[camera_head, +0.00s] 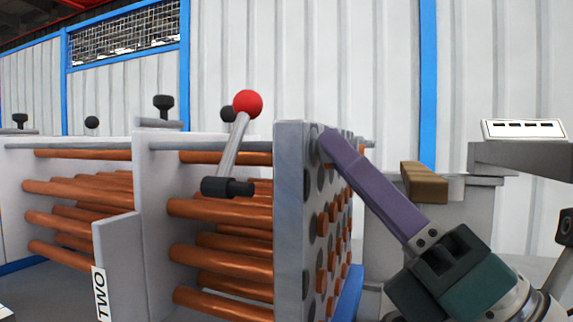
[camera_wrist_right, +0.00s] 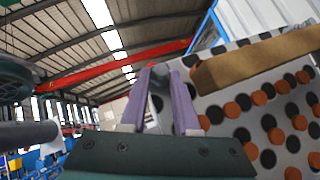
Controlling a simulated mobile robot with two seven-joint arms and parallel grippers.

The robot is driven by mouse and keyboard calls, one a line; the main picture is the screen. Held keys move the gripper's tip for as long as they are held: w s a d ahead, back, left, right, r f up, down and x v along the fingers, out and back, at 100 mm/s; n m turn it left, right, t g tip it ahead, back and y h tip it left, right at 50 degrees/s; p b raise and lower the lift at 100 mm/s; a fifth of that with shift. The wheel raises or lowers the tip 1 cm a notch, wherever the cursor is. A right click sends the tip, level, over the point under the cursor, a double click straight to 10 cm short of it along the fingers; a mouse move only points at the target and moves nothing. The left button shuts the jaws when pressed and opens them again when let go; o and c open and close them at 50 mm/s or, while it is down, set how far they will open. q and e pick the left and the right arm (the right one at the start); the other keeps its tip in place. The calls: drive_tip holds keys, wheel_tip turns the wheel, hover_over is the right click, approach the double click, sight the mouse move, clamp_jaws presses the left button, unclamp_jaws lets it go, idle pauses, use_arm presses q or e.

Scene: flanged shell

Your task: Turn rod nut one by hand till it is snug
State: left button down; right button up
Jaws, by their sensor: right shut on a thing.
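The tube plate (camera_head: 290,220) stands upright with copper tube ends showing on its right face; it also shows in the wrist view (camera_wrist_right: 215,98). A grey rod (camera_head: 210,146) runs along the top of the tubes to this plate. My right gripper (camera_head: 328,140) reaches up from the lower right, its purple fingers at the plate's upper corner. The fingers hide the nut in the head view. Its contact with the plate cannot be told. My left gripper is not in view.
A lever with a red ball (camera_head: 247,103) and black end stands left of the plate. A brown block (camera_head: 424,182) lies right of the gripper's fingers. A slotted white box (camera_head: 523,129) sits farther right.

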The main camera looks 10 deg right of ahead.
clamp_jaws()
drive_tip(key=r+m+g+h+p, duration=0.1)
drive_tip(key=m+p, duration=0.5)
drive_tip(key=p, duration=0.6)
drive_tip(key=m+g+h+p, duration=0.4)
drive_tip(key=m+h+p, duration=0.2)
drive_tip(key=p, duration=0.6)
drive_tip(key=r+m+g+h+p, duration=0.1)
drive_tip(key=m+g+h+p, duration=0.2)
drive_tip(key=m+p, duration=0.4)
drive_tip(key=shift+s+a+r+m+h+p, duration=0.25)
drive_tip(key=shift+r+m+h+p, duration=0.2)
drive_tip(key=shift+p, duration=2.35)
drive_tip(key=shift+f, duration=0.15)
